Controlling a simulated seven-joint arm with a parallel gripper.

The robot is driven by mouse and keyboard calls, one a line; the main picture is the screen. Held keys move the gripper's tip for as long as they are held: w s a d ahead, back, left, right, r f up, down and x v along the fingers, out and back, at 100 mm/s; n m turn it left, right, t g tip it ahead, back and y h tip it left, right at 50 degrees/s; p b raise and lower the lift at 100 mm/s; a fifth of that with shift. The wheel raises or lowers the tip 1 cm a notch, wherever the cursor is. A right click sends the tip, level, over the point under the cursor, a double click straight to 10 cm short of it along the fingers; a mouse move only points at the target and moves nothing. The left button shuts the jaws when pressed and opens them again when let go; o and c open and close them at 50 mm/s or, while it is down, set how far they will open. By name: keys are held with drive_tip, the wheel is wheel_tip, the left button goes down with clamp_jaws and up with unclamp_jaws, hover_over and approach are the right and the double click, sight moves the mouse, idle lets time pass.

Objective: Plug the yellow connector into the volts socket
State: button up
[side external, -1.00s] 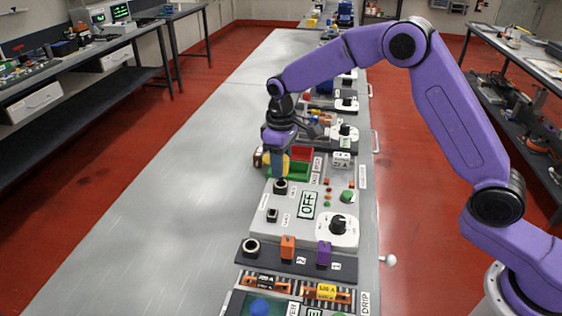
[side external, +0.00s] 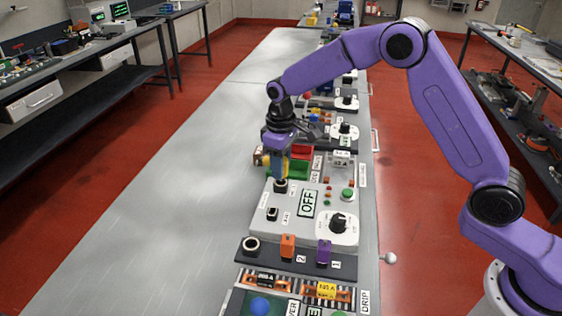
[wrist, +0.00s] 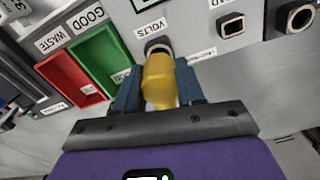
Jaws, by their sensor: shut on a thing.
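The yellow connector (wrist: 160,82) is between the blue fingers of my gripper (wrist: 160,95) in the wrist view. Its front end is at the round volts socket (wrist: 157,46), under the VOLTS label, and covers much of it. I cannot tell how deep the connector's tip sits. In the side view my gripper (side external: 281,170) points down over the volts socket (side external: 281,187) at the far left of the grey panel (side external: 265,222). The yellow connector is mostly hidden there by the fingers.
A square socket (wrist: 231,26) is beside the volts socket. Red (wrist: 69,80) and green (wrist: 103,58) bins lie near the panel. The panel also has an OFF display (side external: 307,203) and a black knob (side external: 339,221). The bench left of it is clear.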

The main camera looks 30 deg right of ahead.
drive_tip(key=shift+f, duration=1.25)
drive_tip(key=o, duration=1.2)
drive_tip(key=shift+o, duration=0.2)
drive_tip(key=shift+r, duration=0.1)
wheel_tip(320, 180, up, 17)
drive_tip(key=shift+r, duration=0.15)
drive_tip(key=shift+s, duration=0.1)
drive_tip(key=s+d+f+n, duration=0.1)
drive_tip(key=s+n, duration=0.2)
drive_tip(key=s, duration=1.6)
drive_tip(key=s+d+f+n, duration=0.1)
drive_tip(key=s+d+f, duration=0.2)
drive_tip(key=s, duration=0.6)
drive_tip(key=s+d+f+n, duration=0.2)
drive_tip(key=s+d, duration=0.5)
drive_tip(key=s, duration=0.3)
drive_tip(key=shift+d+f, duration=0.35)
drive_tip(key=shift+f, duration=0.05)
